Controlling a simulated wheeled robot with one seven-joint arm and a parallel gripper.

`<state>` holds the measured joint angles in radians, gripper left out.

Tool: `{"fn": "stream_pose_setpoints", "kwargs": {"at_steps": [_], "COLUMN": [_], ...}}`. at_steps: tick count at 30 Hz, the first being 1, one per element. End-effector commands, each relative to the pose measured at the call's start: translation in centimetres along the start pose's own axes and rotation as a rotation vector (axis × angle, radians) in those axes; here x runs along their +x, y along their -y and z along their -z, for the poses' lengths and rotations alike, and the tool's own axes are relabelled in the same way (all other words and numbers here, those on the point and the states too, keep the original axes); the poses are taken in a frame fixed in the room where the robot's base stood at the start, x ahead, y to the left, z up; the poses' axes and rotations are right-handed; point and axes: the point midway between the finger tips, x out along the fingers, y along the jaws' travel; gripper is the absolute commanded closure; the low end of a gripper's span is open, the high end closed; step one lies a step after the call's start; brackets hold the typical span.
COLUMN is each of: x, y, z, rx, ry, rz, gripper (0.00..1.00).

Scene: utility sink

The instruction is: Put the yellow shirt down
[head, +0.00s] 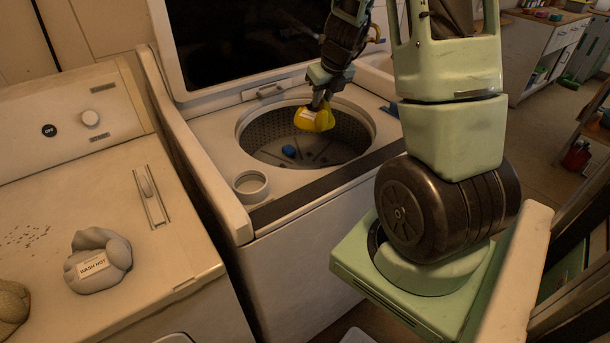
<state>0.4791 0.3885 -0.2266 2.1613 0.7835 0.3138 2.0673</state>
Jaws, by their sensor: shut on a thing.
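The yellow shirt (314,119) is a small crumpled bundle with a pale label on its side. My gripper (320,103) points down and is shut on the top of the shirt. It holds the shirt over the round opening of the top-load washer (215,128), whose lid is raised. The shirt looks apart from the drum (262,136) wall and floor. The fingertips are small and partly hidden by the cloth.
A blue item (289,151) lies in the drum. A grey bundle labelled "WASH HOT" (99,261) lies on the machine at left. The raised lid (240,40) stands behind the opening.

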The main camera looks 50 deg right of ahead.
Motion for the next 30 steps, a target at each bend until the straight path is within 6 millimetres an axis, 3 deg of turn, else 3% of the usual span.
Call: {"fn": "stream_pose_setpoints", "kwargs": {"at_steps": [9,17,24,30], "x": [6.7,9.0,12.8,14.5], "y": [0.0,0.0,0.1,0.1], "z": [2.8,3.8,5.4,6.0], "rx": [0.002,0.001,0.004,0.001], "ry": [0.000,0.000,-0.002,-0.001], "rz": [0.000,0.000,-0.001,0.000], "gripper": [1.00,1.00,1.00,1.00]}}
